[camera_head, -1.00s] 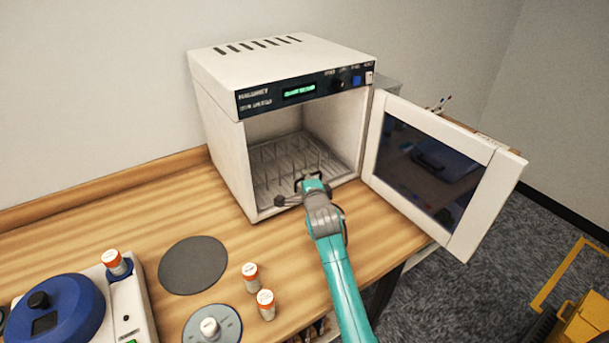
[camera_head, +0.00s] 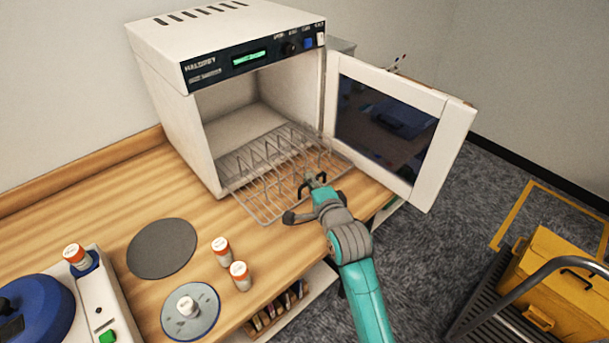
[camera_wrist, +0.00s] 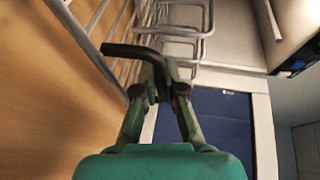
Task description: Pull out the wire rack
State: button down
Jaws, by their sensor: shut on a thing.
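The wire rack (camera_head: 262,190) sticks partly out of the front of the white oven (camera_head: 165,90), over the wooden bench. Its rear part is still inside the chamber. Upright wire loops stand on it. My gripper (camera_head: 310,180) is at the rack's front edge, shut on the rack's dark handle. In the wrist view my gripper (camera_wrist: 158,85) is closed around the dark handle (camera_wrist: 130,50), with the rack's wires (camera_wrist: 90,30) beyond it. The oven door (camera_head: 395,130) stands wide open to the right.
Two orange-capped vials (camera_head: 221,250) stand on the bench near a dark round mat (camera_head: 162,248) and a grey disc (camera_head: 205,310). A blue-lidded device (camera_head: 40,308) is at lower left.

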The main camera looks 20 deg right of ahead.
jog(key=c, duration=1.2)
grip_release()
jog(key=shift+c, duration=0.2)
jog(key=v, duration=1.2)
jog(key=shift+s, duration=0.1)
jog(key=s+a+f+n, duration=0.2)
jog(key=s+f+n, duration=0.3)
jog(key=s, duration=0.4)
jog(key=s+a+f+n, duration=0.2)
jog(key=s+f+n, duration=0.25)
jog(key=s, duration=0.45)
jog(key=s+a+r+n+g+y, duration=0.1)
jog(key=s+n, duration=0.7)
jog(key=s, duration=1)
jog(key=shift+s+r+n, duration=0.2)
jog(key=shift+s+n, duration=0.15)
